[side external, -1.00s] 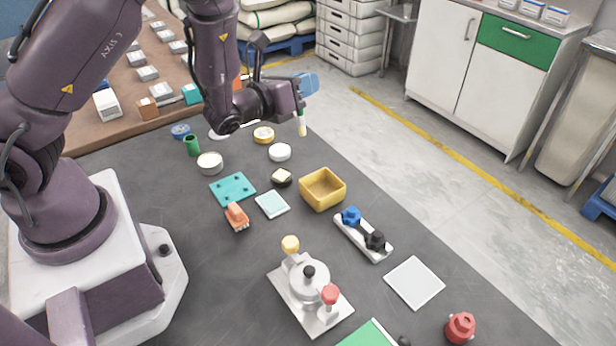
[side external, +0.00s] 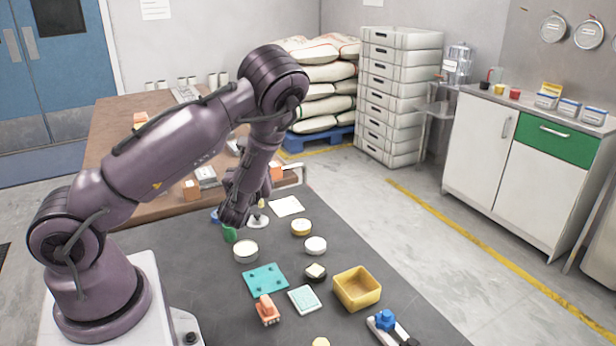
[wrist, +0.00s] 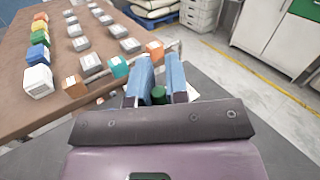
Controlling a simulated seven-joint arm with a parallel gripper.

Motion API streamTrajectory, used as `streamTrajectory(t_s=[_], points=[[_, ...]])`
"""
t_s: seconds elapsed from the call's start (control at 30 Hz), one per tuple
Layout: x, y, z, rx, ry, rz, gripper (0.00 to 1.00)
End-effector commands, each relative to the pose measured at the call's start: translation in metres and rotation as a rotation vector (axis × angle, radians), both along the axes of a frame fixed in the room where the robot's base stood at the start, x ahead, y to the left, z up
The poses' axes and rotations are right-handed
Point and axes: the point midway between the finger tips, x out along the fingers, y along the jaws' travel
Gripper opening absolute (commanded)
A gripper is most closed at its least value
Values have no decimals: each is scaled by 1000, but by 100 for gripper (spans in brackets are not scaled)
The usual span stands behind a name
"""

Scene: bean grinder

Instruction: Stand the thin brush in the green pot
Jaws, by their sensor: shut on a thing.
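The green pot (side external: 229,234) stands on the dark table, left of a round white-topped tin. My gripper (side external: 236,212) is low, right over or beside the pot and partly covering it. In the wrist view my gripper (wrist: 160,82) has its blue fingers shut on the thin brush, whose green end (wrist: 158,95) shows between them. The brush's lower part is hidden there. In the side view I cannot tell whether the brush is inside the pot or above it.
The round tin (side external: 246,251) stands close to the pot. A white dish (side external: 258,221) lies just right of my gripper, and a yellow-rimmed tin (side external: 301,228) stands farther right. A teal plate (side external: 265,279) and a yellow box (side external: 357,289) are nearer the camera.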

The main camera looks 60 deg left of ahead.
Motion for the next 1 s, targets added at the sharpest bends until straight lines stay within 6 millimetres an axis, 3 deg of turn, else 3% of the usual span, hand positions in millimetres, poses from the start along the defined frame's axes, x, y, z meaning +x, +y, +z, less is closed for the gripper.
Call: streamTrajectory(t_s=[0.1, 0.3, 0.53, 1.0], points=[[-37, 30, -1, 25, 21, 202, 0], [-69, 42, 2, 63, 66, 395, 0], [-72, 43, -4, 98, 106, 418, 0], [-71, 42, -44, 98, 103, 414, 0]])
